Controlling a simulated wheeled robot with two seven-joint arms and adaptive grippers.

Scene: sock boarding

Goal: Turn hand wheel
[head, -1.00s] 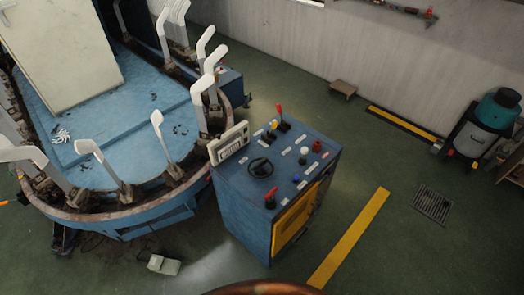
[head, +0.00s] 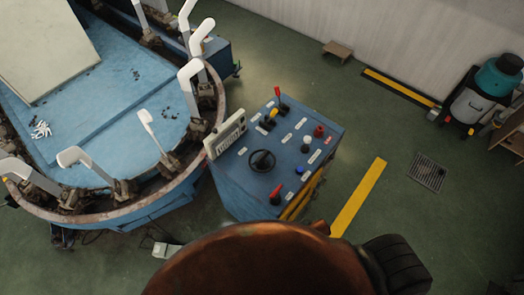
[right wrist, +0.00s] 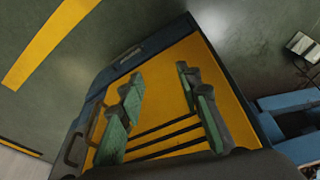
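The black hand wheel (head: 262,160) sits on top of the blue control cabinet (head: 238,188) in the head view. It lies among several coloured knobs, buttons and levers. In the right wrist view, my right gripper (right wrist: 160,78) is open and empty, with green pads on its dark fingers. It faces the cabinet's yellow vented front panel (right wrist: 176,75); the hand wheel does not show there. I cannot tell the gap between the fingers and the panel. My left gripper is in neither view. The lower front of the cabinet is hidden in the head view.
A blue boarding machine (head: 108,78) with white sock forms (head: 190,73) stands close left of the cabinet. A screen unit (head: 226,133) is on the cabinet's left edge.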

